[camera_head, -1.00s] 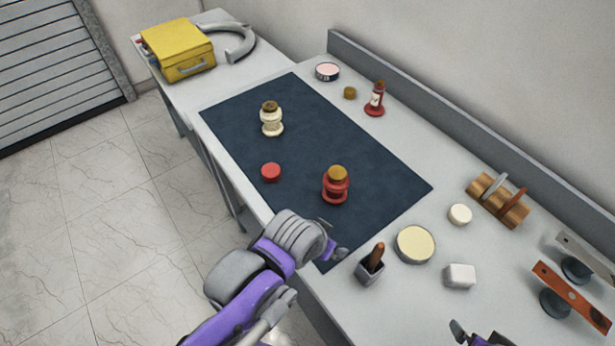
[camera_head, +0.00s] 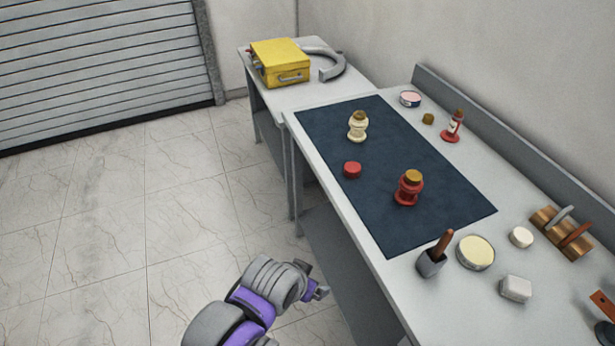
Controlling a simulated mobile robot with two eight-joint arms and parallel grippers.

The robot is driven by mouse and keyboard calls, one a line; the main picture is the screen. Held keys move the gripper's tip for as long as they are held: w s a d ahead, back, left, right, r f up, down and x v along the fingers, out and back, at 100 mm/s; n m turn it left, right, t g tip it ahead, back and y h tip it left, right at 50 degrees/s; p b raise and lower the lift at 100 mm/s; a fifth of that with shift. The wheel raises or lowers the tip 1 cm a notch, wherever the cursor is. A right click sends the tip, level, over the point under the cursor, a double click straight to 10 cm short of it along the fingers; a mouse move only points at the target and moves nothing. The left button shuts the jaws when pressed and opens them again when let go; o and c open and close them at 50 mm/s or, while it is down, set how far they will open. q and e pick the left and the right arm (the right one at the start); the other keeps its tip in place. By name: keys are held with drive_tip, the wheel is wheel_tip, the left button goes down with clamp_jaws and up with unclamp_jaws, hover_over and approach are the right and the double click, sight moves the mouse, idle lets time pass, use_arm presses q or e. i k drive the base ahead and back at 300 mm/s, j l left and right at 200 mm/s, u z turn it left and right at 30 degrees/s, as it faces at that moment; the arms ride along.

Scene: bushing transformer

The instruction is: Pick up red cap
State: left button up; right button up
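The red cap (camera_head: 352,169) lies on the dark blue mat (camera_head: 400,232), near the mat's left edge. A red bushing (camera_head: 408,190) with a brass-coloured top stands on the mat to its right and nearer to me. A cream bushing (camera_head: 358,127) stands behind the cap. My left gripper (camera_head: 318,292) is off the table's front left side, over the floor and well short of the cap. Its fingers are small and partly hidden, so I cannot tell whether they are open. My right gripper is out of the picture.
A holder with a brown handle (camera_head: 432,261), a cream round tin (camera_head: 475,252), a white block (camera_head: 515,288) and a wooden rack (camera_head: 560,232) stand on the right of the table. A yellow case (camera_head: 281,66) is on the back table. Floor is clear at left.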

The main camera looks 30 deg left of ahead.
sight(352, 169)
drive_tip(key=i+u, duration=0.15)
drive_tip(key=u, duration=0.2)
drive_tip(key=i+u, duration=0.2)
drive_tip(key=u, duration=0.2)
drive_tip(key=k, duration=0.15)
drive_tip(key=k+z, duration=0.15)
drive_tip(key=z, duration=0.2)
drive_tip(key=k+z, duration=0.2)
drive_tip(key=z, duration=0.2)
drive_tip(key=i+j+z, duration=0.15)
drive_tip(key=j+z, duration=0.7)
drive_tip(key=z, duration=0.15)
drive_tip(key=j+z, duration=0.15)
drive_tip(key=j, duration=0.65)
drive_tip(key=j+z, duration=0.1)
drive_tip(key=j, duration=0.7)
drive_tip(key=k+z, duration=0.25)
drive_tip(key=z, duration=0.2)
drive_tip(key=i+l, duration=0.05)
